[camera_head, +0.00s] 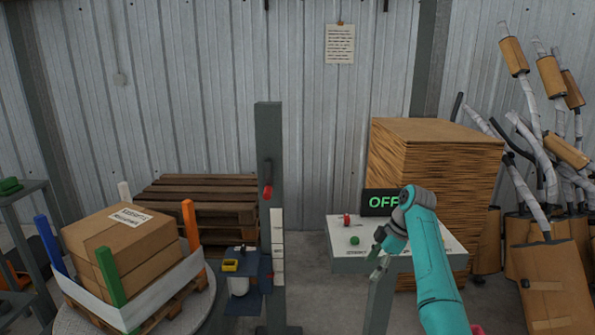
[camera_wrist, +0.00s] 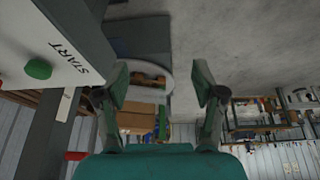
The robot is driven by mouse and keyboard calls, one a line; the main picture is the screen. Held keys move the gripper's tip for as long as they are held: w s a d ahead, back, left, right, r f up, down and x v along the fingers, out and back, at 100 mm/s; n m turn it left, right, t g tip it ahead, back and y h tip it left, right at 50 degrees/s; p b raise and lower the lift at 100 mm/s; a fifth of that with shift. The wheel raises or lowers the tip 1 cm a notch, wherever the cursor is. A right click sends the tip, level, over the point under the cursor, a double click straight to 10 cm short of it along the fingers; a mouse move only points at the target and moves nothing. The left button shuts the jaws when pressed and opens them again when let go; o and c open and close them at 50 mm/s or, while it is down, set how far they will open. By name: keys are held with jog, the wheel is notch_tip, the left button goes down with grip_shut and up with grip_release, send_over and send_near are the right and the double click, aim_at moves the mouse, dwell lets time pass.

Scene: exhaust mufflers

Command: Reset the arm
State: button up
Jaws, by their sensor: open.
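My gripper (camera_head: 379,244) is at the end of my teal arm, over the white control box at the right of the middle in the head view. In the wrist view my gripper (camera_wrist: 161,84) has its two fingers wide apart with nothing between them. The control box (camera_head: 347,264) has a green button (camera_head: 355,240) and a red button (camera_head: 347,219), with a dark sign reading OFF (camera_head: 379,202) behind them. The green button (camera_wrist: 38,68) also shows in the wrist view beside the word START, left of the fingers and apart from them. My arm hides part of the box top.
A grey post (camera_head: 270,150) with a red handle stands left of the box. Cartons (camera_head: 130,235) sit on a pallet between coloured corner posts at the left. A tall brown stack (camera_head: 437,140) and wrapped mufflers (camera_head: 545,265) stand behind and right of my arm.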

jog(key=s+a+f+m+t+h, duration=0.1)
jog(key=s+f+m+t, duration=0.2)
jog(key=f, duration=1)
jog(key=s+a+f+m, duration=0.15)
jog(key=s+f, duration=0.35)
jog(key=f, duration=0.9)
jog(key=s+f+m+t+h, duration=0.1)
jog(key=s+f+m+t, duration=0.15)
jog(key=s+f, duration=0.55)
jog(key=s+f+m+t+h, duration=0.1)
jog(key=s+f+m, duration=0.25)
jog(key=s, duration=0.85)
jog(key=s+r+m+t+h, duration=0.1)
jog(key=s+r+m+t, duration=0.1)
jog(key=s, duration=0.9)
jog(key=s+r+m+t, duration=0.1)
jog(key=s+r+t, duration=0.15)
jog(key=s, duration=0.95)
jog(key=s+r+m+t, duration=0.1)
jog(key=s+r+m, duration=0.1)
jog(key=s+r, duration=0.6)
jog(key=s+r+m+t, duration=0.1)
jog(key=s+r, duration=0.7)
jog(key=r, duration=0.8)
jog(key=shift+a+m+t, duration=0.35)
jog(key=shift+a+t, duration=0.05)
jog(key=shift+t, duration=0.2)
